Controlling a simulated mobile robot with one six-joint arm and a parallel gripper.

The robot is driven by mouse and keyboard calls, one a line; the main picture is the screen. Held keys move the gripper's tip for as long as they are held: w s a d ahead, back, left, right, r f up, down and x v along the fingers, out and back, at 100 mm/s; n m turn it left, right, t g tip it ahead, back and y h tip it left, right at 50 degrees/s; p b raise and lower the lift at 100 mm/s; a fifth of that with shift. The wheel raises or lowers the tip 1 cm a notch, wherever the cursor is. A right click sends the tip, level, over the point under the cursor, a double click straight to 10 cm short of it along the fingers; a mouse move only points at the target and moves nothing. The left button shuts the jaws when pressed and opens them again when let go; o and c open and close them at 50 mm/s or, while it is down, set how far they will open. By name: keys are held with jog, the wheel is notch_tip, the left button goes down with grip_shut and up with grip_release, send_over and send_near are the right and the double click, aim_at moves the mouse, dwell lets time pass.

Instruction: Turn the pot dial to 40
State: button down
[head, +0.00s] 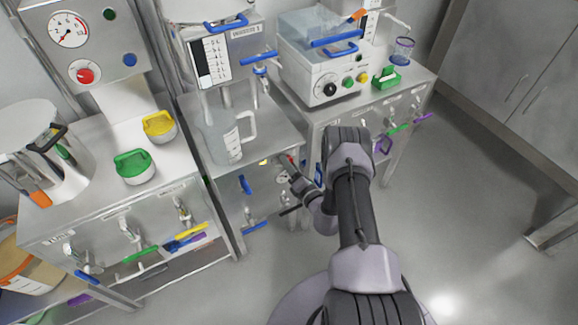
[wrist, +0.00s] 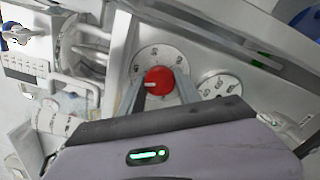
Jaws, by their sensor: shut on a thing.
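A red dial (wrist: 159,80) with a white pointer line sits on a round white scale plate (wrist: 160,58) in the wrist view. The pointer line points to the left in that view. The scale's numbers are too blurred to read. My gripper (wrist: 159,93) is shut on the red dial, one finger on each side. In the head view my gripper (head: 287,166) is at the front panel of the middle bench, and only a speck of the red dial (head: 291,159) shows. A second white scale plate (wrist: 220,84) is right of the dial.
A clear jug (head: 222,138) stands on the middle bench above my gripper. A heating bath (head: 322,75) stands on the right bench. Several coloured valve levers project from the bench fronts. Open floor (head: 470,190) lies to the right.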

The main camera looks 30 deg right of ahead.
jog(key=shift+m+b, duration=0.4)
jog(key=shift+m, duration=1.8)
jog(key=c, duration=0.9)
grip_release()
jog(key=shift+o, duration=0.2)
jog(key=shift+s, duration=0.1)
jog(key=s+p, duration=0.6)
jog(key=s, duration=1.1)
jog(key=shift+s+d, duration=0.15)
jog(key=shift+d, duration=0.1)
